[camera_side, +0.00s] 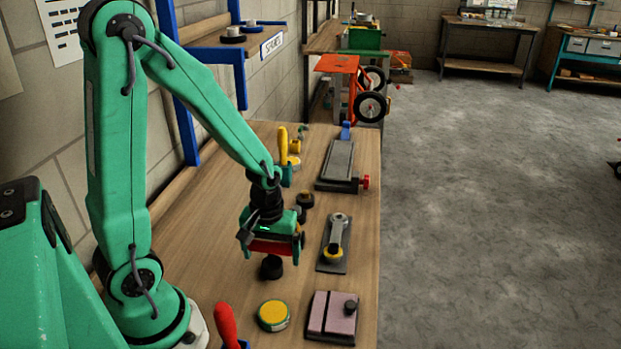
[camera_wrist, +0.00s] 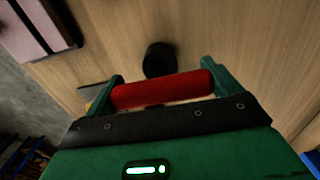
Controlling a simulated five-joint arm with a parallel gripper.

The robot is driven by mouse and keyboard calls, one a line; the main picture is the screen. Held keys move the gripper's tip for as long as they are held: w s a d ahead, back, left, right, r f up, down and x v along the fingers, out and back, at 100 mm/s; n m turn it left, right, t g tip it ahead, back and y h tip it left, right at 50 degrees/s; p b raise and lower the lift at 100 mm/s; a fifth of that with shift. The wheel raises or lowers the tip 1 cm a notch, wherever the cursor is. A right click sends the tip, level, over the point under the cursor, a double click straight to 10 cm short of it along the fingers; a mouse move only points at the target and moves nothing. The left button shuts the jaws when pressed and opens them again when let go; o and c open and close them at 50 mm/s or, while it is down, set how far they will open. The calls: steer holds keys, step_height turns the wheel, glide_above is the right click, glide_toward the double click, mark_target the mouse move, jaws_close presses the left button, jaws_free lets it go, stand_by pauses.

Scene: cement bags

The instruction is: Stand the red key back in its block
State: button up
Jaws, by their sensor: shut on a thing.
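My gripper (camera_side: 270,245) is above the wooden bench, shut on a red cylindrical piece, which I take to be the red key (camera_side: 270,248). In the wrist view the red key (camera_wrist: 163,90) lies crosswise between my two green fingertips (camera_wrist: 160,92), on its side rather than upright. A round black piece (camera_side: 271,267) is on the bench just below my gripper. It also shows in the wrist view (camera_wrist: 159,58), beyond the red key; whether they touch is unclear. I cannot tell for sure which piece is the key's block.
A yellow round tin (camera_side: 273,315), a pink two-part block (camera_side: 318,312) and a red handle (camera_side: 226,324) are at the near end. A grey plate with a lever (camera_side: 334,246) is to the right. A yellow handle (camera_side: 283,145) stands farther back, near a sharpening stone (camera_side: 338,160).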

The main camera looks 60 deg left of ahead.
steer(key=shift+f, duration=0.2)
steer(key=o, duration=1.1)
steer(key=shift+r, duration=0.1)
steer(key=shift+s+r, duration=0.1)
steer(key=shift+r, duration=3.75)
steer(key=shift+r, duration=0.1)
steer(key=shift+s+d+r+m+t, duration=0.85)
steer(key=shift+r+m, duration=0.65)
steer(key=shift+r, duration=0.7)
steer(key=shift+s+d+r+m+t, duration=0.6)
steer(key=shift+r+m+t, duration=0.4)
steer(key=shift+r+m, duration=0.85)
steer(key=shift+s+d+r+m+t, duration=0.7)
steer(key=shift+r+m+t, duration=0.35)
steer(key=shift+r, duration=1.5)
